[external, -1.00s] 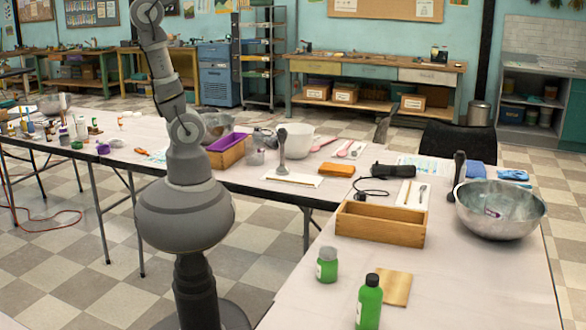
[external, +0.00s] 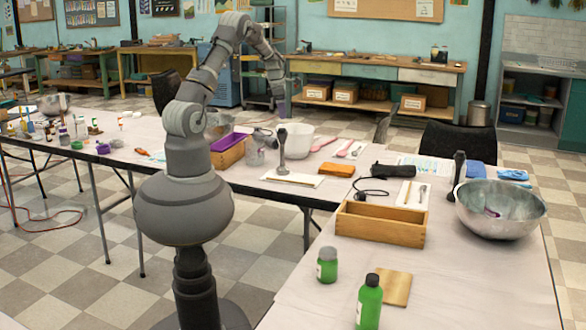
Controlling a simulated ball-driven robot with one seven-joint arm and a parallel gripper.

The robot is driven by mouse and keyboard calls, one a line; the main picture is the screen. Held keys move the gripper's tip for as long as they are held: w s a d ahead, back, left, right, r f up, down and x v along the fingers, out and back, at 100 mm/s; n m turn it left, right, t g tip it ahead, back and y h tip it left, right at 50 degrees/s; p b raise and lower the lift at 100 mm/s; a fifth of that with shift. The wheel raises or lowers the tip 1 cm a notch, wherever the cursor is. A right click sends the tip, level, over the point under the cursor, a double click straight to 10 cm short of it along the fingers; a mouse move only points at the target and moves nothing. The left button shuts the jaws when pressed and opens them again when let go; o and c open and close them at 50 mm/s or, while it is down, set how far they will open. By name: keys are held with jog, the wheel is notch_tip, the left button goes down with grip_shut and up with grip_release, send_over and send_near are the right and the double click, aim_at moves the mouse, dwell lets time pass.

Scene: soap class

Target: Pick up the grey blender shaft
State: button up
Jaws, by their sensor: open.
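A grey blender shaft (external: 282,150) stands upright, bell end down, on a white sheet on the long table. My gripper (external: 281,112) points down and shows just above the shaft's top in the picture. It is open and apart from the shaft; its depth relative to the shaft is hard to tell. The fingers are small and blurred against the shelf behind. A second, darker shaft-like tool (external: 458,172) stands by the metal bowl at the right.
A white bowl (external: 300,138) and a wooden box (external: 228,155) stand close to the shaft. An orange block (external: 340,170) lies right of it. A black handle with a cord (external: 392,171), an empty wooden tray (external: 381,222) and a metal bowl (external: 512,217) are farther right.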

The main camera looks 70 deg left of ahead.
aim_at(282, 130)
jog(key=shift+s+a+f+n, duration=0.15)
jog(key=shift+s+f+n, duration=0.2)
jog(key=shift+f, duration=0.2)
jog(key=shift+s+a+f+n, duration=0.15)
jog(key=shift+s+f+n, duration=0.2)
jog(key=shift+f, duration=0.15)
jog(key=f+b, duration=0.1)
jog(key=f, duration=0.1)
jog(key=w+f+b, duration=0.1)
jog(key=f, duration=0.2)
jog(key=f+b, duration=0.1)
jog(key=f, duration=0.1)
jog(key=shift+w+d+f+b, duration=0.2)
jog(key=shift+d+f+b, duration=0.1)
jog(key=shift+r, duration=0.1)
jog(key=shift+c, duration=0.4)
grip_shut()
